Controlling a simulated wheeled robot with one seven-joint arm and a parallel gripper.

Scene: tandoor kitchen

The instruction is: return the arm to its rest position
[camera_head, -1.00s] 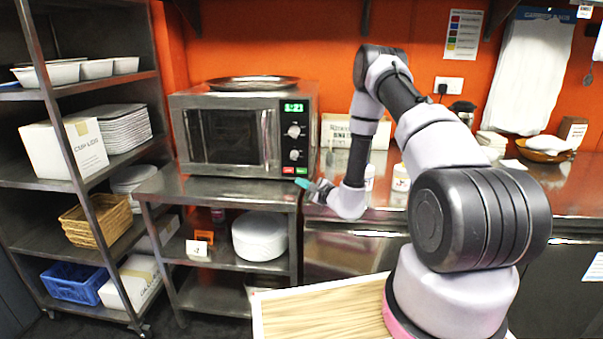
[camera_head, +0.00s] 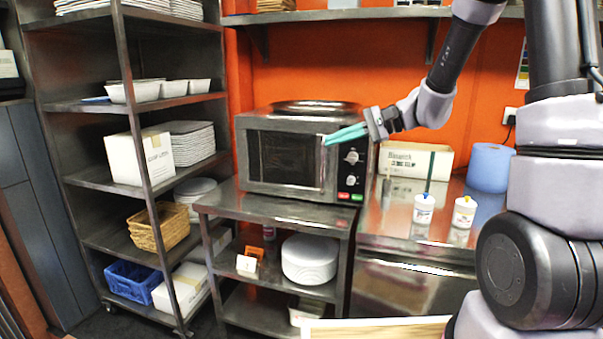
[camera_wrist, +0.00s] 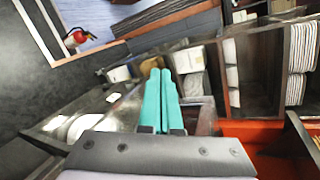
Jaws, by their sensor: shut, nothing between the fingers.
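My gripper (camera_head: 345,134) shows in the head view in front of the microwave's right side, its teal fingers pointing left. In the wrist view my gripper (camera_wrist: 160,75) has its two teal fingers together with nothing between them. The arm reaches from the right edge of the head view, with its forearm raised above the counter. The microwave (camera_head: 290,160) is behind the fingers; whether they touch it cannot be told.
The microwave stands on a steel table (camera_head: 275,203). A shelf rack (camera_head: 92,178) is at left. Two white tubs (camera_head: 423,208) (camera_head: 464,211), a blue roll (camera_head: 489,167) and a carton (camera_head: 415,160) stand on the right counter. A wall shelf (camera_head: 380,13) runs above. A fire extinguisher (camera_wrist: 77,38) shows in the wrist view.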

